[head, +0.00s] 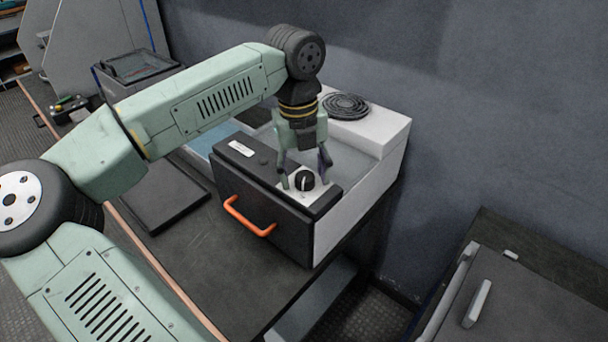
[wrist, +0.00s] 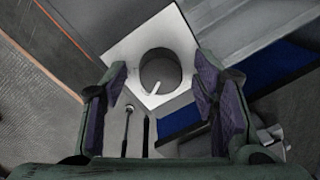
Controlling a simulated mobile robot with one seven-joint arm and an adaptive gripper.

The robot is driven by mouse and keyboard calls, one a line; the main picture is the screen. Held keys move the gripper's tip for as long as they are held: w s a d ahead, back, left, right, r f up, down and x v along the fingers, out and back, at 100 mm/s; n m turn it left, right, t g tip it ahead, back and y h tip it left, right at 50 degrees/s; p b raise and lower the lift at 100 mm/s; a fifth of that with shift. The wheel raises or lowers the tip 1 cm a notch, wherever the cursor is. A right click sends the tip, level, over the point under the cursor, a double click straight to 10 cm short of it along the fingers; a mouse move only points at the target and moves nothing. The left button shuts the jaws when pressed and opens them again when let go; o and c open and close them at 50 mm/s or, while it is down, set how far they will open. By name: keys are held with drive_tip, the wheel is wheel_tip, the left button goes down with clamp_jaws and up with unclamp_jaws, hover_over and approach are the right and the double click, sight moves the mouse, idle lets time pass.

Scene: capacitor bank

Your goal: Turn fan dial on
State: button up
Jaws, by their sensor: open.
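The fan dial (head: 304,181) is a round black knob on a white square plate (head: 316,190), on top of a black-fronted unit (head: 262,205) with an orange handle. In the wrist view the dial (wrist: 160,72) shows a short white pointer mark toward the lower left of its face. My gripper (head: 304,174) points down over the plate, its two fingers apart, one on each side of the dial in the picture. In the wrist view the gripper (wrist: 161,68) is open and empty, with the dial between and beyond the fingertips. I cannot tell whether either finger touches it.
The orange handle (head: 249,217) sticks out from the unit's front. A coiled black ring (head: 345,106) lies on the white rear part. A flat dark panel (head: 160,194) lies on the bench to the left. A grey wall stands behind, and another dark cabinet (head: 525,300) is at lower right.

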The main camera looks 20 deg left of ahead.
drive_tip(key=c, duration=1.2)
drive_tip(key=shift+o, duration=0.2)
drive_tip(key=shift+m+b, duration=0.3)
drive_tip(key=shift+f+m+b, duration=0.1)
drive_tip(key=shift+m+b, duration=0.4)
drive_tip(key=shift+m, duration=0.1)
drive_tip(key=m+b, duration=0.1)
drive_tip(key=m, duration=0.2)
drive_tip(key=shift+m+b, duration=0.3)
drive_tip(key=shift+b, duration=0.1)
drive_tip(key=m+b, duration=0.1)
drive_tip(key=m, duration=0.5)
drive_tip(key=shift+w+g, duration=0.1)
drive_tip(key=shift+g, duration=0.3)
drive_tip(key=shift+m, duration=0.4)
